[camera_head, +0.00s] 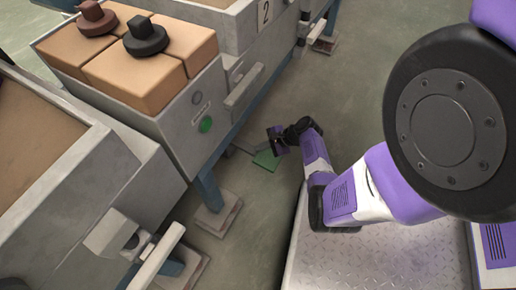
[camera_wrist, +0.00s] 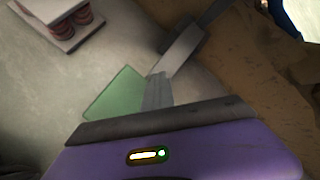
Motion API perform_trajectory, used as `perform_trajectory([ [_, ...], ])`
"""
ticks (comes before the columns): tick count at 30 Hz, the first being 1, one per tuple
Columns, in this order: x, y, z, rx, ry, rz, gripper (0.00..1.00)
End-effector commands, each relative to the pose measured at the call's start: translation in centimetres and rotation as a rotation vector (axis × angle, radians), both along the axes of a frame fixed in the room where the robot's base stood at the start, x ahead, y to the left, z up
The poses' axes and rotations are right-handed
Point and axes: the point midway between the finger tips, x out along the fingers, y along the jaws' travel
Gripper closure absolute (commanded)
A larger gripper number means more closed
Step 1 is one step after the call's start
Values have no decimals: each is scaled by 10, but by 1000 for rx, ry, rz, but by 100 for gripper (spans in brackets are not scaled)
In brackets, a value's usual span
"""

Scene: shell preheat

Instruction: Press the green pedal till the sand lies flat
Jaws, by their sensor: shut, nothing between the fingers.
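The green pedal (camera_head: 266,160) is a flat plate low by the floor at the foot of a grey machine. My gripper (camera_head: 272,143) is shut and empty, just above or at the pedal's upper edge. In the wrist view the pedal (camera_wrist: 113,94) lies left of my shut fingertips (camera_wrist: 158,90), which overlap its right edge. I cannot tell whether they touch. A grey lever bar runs from the pedal toward the machine. A brown, sand-like surface (camera_head: 35,145) fills the grey bin at the left. A rough brown area (camera_wrist: 240,75) shows at the wrist view's right.
The grey machine (camera_head: 180,130) carries tan blocks (camera_head: 130,75) with two dark knobs on top, and a green button (camera_head: 206,124) on its front. A support foot (camera_head: 218,215) stands near the pedal. Open floor (camera_head: 350,95) lies to the right.

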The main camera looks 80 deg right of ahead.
Motion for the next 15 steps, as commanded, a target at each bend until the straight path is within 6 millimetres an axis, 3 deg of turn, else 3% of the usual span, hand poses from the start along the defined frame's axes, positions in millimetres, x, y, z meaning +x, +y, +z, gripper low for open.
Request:
perform_trajectory([
  [15, -1, 0, -7, 0, 1, 0, 100],
])
